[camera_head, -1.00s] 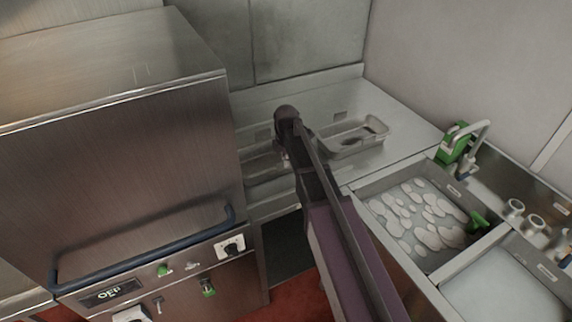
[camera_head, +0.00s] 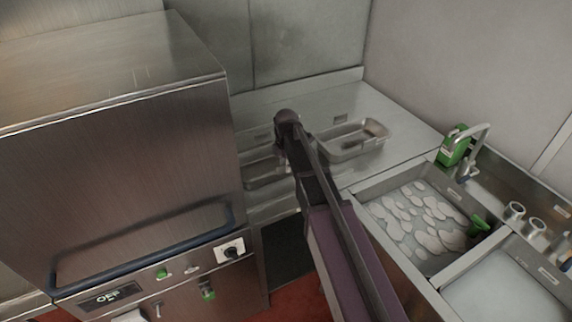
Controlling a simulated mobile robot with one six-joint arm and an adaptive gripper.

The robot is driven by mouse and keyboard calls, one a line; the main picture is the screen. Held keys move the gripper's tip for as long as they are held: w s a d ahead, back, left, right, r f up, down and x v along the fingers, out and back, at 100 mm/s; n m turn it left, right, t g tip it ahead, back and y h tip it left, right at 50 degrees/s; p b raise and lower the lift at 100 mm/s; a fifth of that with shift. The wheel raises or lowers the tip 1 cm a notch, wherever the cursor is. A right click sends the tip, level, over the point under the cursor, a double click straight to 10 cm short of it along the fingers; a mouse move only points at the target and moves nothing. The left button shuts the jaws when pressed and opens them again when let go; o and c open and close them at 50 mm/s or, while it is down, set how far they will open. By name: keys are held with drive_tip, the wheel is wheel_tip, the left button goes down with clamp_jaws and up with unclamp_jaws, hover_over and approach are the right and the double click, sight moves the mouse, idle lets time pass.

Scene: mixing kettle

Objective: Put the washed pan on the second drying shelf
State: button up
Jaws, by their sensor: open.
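A shallow rectangular steel pan (camera_head: 374,126) sits on the steel counter in the back corner, to the right of my arm. A second steel pan (camera_head: 262,174) lies left of my arm, close to the big steel machine; my arm hides part of it. I cannot tell which pan is the washed one. My arm reaches up from the bottom to a rounded dark joint in front of the counter. My gripper does not show. No tiered drying shelf can be made out clearly; the steel counter (camera_head: 400,153) is the flat surface under the pans.
A large steel machine (camera_head: 115,160) with a blue bar handle (camera_head: 150,252) fills the left. A sink with foamy water (camera_head: 415,225) and a second basin (camera_head: 500,300) are at right, by a green-and-steel tap (camera_head: 455,148). A dark gap (camera_head: 287,247) lies below the counter.

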drive_tip(key=shift+r, duration=0.1)
wheel_tip(320, 180, up, 12)
drive_tip(key=p, duration=1.2)
drive_tip(key=shift+s, duration=0.2)
drive_tip(key=shift+d, duration=0.1)
idle(0.5)
drive_tip(key=s+d+m, duration=0.5)
drive_tip(key=s+m, duration=0.5)
drive_tip(key=m, duration=0.1)
drive_tip(key=s+d+m, duration=0.6)
drive_tip(key=s+m, duration=0.5)
drive_tip(key=shift+m, duration=0.3)
